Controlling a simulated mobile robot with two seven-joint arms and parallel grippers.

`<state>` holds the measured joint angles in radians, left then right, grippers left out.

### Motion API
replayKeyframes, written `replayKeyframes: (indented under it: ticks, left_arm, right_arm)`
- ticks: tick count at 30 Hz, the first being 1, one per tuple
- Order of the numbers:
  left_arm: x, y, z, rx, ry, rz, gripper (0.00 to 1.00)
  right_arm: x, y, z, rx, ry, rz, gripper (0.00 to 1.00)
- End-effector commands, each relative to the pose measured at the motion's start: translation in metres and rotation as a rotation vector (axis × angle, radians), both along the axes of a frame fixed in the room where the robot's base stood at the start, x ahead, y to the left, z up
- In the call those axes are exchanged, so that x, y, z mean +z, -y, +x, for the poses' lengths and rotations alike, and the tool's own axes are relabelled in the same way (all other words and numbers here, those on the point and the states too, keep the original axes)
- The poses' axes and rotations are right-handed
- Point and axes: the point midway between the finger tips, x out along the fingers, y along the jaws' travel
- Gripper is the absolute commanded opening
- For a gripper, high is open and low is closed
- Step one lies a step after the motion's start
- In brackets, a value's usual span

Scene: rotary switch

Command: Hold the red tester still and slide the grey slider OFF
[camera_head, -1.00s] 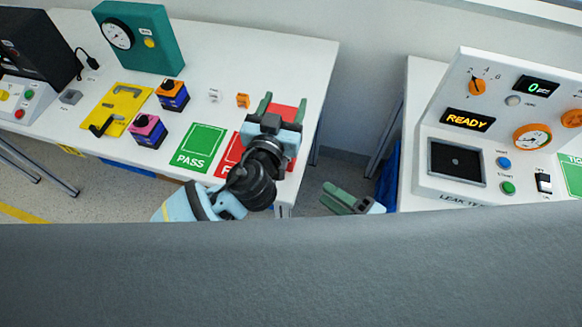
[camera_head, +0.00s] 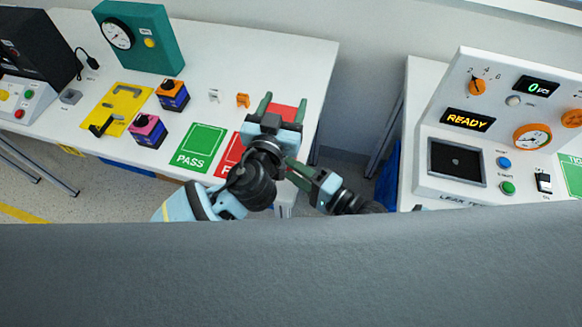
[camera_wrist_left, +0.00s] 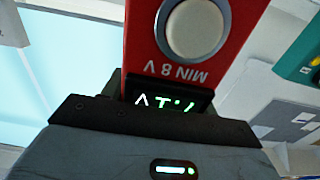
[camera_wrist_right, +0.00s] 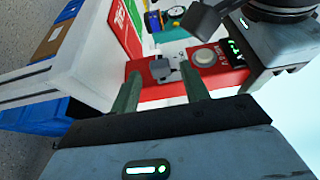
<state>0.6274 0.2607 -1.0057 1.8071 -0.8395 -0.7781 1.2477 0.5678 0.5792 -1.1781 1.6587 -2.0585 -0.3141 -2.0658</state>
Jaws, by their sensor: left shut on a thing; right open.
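The red tester (camera_head: 285,112) is between the fingers of my left gripper (camera_head: 281,106), above the front right corner of the left table. In the left wrist view the tester (camera_wrist_left: 238,22) shows a round grey button, "MIN 8 V" lettering and a small lit display. In the right wrist view my left gripper is shut on the right end of the tester (camera_wrist_right: 226,77). The grey slider (camera_wrist_right: 161,69) sits near its other end. My right gripper (camera_wrist_right: 158,84) is open, with its green fingertips on either side of the slider; contact cannot be told.
The left table (camera_head: 230,60) holds green PASS (camera_head: 199,147) and red mats, a yellow fixture (camera_head: 118,107), two knob boxes and a teal gauge box (camera_head: 143,38). A tester bench (camera_head: 460,120) with a READY display stands at the right. A gap separates them.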

Motion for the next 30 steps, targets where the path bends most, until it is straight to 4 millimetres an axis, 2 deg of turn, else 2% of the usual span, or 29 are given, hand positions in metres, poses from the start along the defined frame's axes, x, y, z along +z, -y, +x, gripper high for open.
replayKeyframes:
  ticks: [5, 14, 25, 30]
  left_arm:
    - [0.0000, -0.0001, 0.0000, 0.000, 0.000, 0.000, 0.25]
    - [0.0000, -0.0002, 0.0002, 0.001, 0.000, 0.000, 0.25]
    - [0.0000, -0.0002, 0.0002, 0.000, 0.000, 0.000, 0.25]
    - [0.0000, -0.0002, 0.0002, 0.000, 0.000, 0.000, 0.25]
  right_arm:
    - [0.0001, -0.0103, 0.0079, 0.001, 0.000, 0.000, 0.45]
    - [0.0001, -0.0118, 0.0094, 0.001, -0.001, -0.001, 0.45]
    - [0.0001, -0.0115, 0.0093, 0.001, 0.001, -0.001, 0.00]
    - [0.0001, -0.0116, 0.0092, 0.001, 0.000, 0.000, 0.00]
